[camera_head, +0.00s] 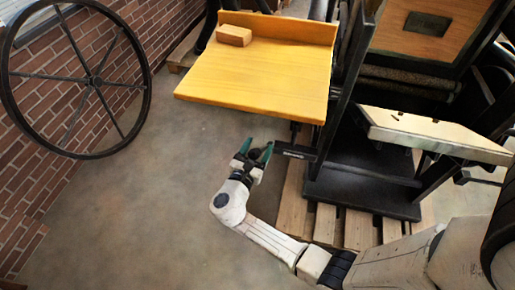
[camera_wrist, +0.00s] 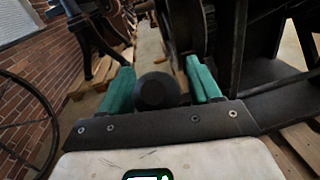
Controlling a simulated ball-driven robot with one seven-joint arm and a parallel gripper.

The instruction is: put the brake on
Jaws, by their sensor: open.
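My gripper (camera_head: 257,151) is open, with green fingers, low in front of the press (camera_head: 362,180). Its fingers point toward the yellow board's side. A short dark bar (camera_head: 296,151) juts from the press toward the right finger; whether they touch cannot be told. In the wrist view a dark round end (camera_wrist: 157,91) shows between the two spread green fingers, with gaps on both sides. I cannot tell whether it is the end of this bar or which part is the brake.
A yellow board (camera_head: 255,75) with a wooden block (camera_head: 234,36) overhangs beyond my gripper. A large spoked wheel (camera_head: 80,80) stands by the brick wall (camera_head: 45,165) at left. A pallet (camera_head: 330,222) lies under the press. The floor (camera_head: 140,215) at left is clear.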

